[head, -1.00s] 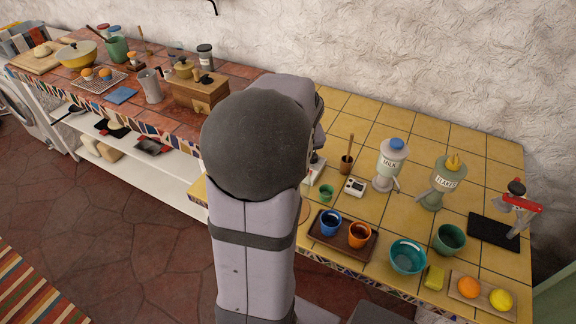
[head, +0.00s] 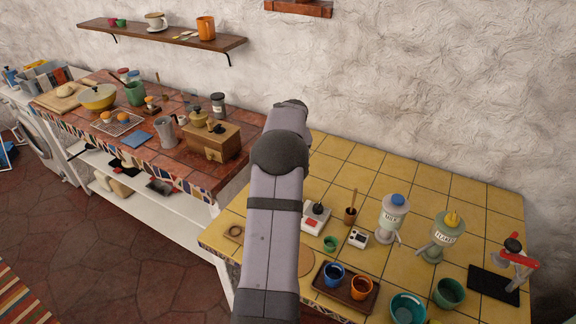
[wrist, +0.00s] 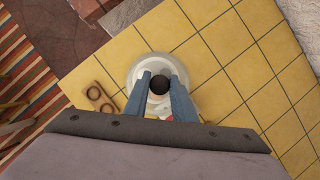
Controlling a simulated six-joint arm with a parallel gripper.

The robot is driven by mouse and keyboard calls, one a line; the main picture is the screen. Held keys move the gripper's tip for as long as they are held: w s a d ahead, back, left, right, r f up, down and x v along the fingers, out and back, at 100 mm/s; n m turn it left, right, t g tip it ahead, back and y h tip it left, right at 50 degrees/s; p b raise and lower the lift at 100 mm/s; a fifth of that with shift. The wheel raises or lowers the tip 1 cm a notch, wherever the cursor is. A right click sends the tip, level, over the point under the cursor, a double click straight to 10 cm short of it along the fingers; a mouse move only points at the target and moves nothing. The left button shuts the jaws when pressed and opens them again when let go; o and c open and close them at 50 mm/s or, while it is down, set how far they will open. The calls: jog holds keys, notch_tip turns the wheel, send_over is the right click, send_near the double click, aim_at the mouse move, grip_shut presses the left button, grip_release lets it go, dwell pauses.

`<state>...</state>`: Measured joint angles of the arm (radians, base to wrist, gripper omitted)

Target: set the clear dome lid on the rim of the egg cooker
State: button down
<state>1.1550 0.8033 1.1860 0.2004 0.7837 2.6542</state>
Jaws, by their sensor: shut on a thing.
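In the wrist view my gripper (wrist: 160,80) is shut on the dark round knob of the clear dome lid (wrist: 152,62). The lid looks like a pale, see-through disc from above, with the yellow tiled counter around it. I cannot make out the egg cooker with certainty; a pale ring shows through or around the lid, and I cannot tell whether the lid touches anything below. In the head view my own arm hides the gripper and the lid.
A wooden piece with two round holes (wrist: 98,97) lies left of the lid. A white appliance with a dark knob (head: 314,218), a small green cup (head: 330,243) and a milk dispenser (head: 392,218) stand right of my arm. The counter's back tiles are mostly clear.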

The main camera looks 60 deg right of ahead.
jog(key=shift+w+d, duration=0.25)
jog(key=shift+w, duration=0.05)
jog(key=shift+f, duration=0.1)
notch_tip(320, 180, down, 4)
jog(key=b, duration=0.4)
jog(key=shift+f, duration=0.2)
jog(key=shift+f+b, duration=0.35)
jog(key=shift+f, duration=0.8)
jog(key=shift+p, duration=0.3)
jog(key=shift+f+p, duration=0.5)
jog(key=shift+f, duration=0.5)
dwell(2.4)
jog(key=c, duration=1.4)
grip_release()
